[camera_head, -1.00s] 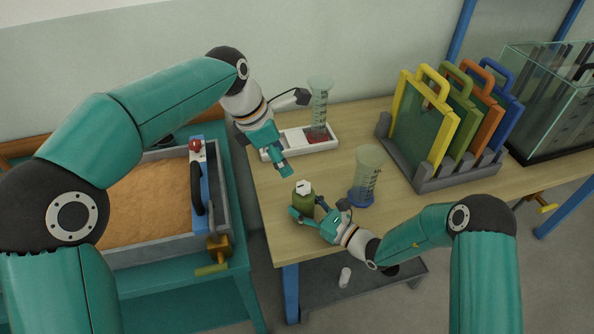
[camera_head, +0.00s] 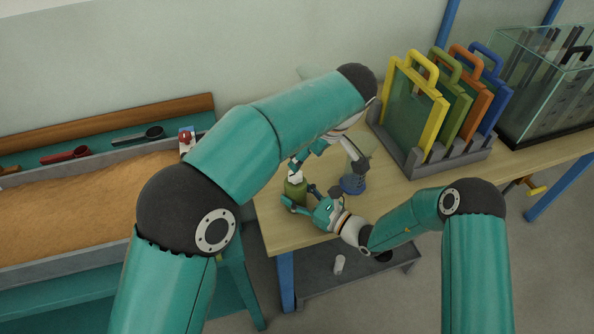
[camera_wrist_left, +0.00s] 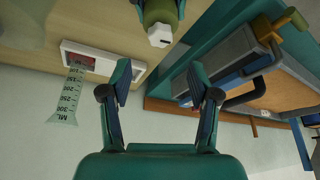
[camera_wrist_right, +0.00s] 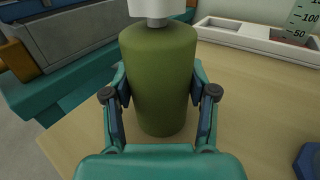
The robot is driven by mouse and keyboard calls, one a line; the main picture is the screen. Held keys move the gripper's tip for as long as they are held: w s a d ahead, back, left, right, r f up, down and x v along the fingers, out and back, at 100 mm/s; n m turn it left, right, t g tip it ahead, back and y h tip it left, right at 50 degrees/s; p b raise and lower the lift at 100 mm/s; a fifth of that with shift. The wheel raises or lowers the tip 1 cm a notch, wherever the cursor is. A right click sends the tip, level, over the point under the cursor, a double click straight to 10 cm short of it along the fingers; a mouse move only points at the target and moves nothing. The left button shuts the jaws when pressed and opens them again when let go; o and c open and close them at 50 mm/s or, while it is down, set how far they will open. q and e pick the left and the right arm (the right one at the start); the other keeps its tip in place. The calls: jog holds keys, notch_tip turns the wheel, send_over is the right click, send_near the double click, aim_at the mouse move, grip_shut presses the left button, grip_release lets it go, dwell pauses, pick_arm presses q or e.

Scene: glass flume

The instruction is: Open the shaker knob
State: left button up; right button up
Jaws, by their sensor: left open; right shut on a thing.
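The shaker is a green bottle (camera_head: 294,192) with a white knob (camera_head: 295,177) on top, upright at the table's near left corner. My right gripper (camera_wrist_right: 160,90) is shut around the bottle's green body, which fills the middle of the right wrist view. The knob is cut off at the top there. My left gripper (camera_head: 326,162) is open and empty, above and beside the knob; its arm hides part of it. In the left wrist view the white knob (camera_wrist_left: 160,36) lies beyond and above the open fingers (camera_wrist_left: 160,85), apart from them.
A white tray (camera_wrist_left: 135,68) with a graduated cylinder (camera_wrist_left: 68,98) is behind. A rack of coloured panels (camera_head: 430,160) and a glass tank (camera_head: 540,100) stand right; a sand box (camera_head: 80,210) is left.

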aim_at(296, 174)
pick_arm(q)
jog(key=x, duration=0.8)
jog(key=shift+f, duration=0.4)
pick_arm(e)
jog(key=shift+f, duration=0.1)
pick_arm(q)
jog(key=c, duration=1.2)
jog(key=shift+m+h, duration=0.3)
jog(key=shift+m, duration=0.6)
grip_shut()
jog(key=o, duration=1.2)
grip_release()
jog(key=v, duration=1.2)
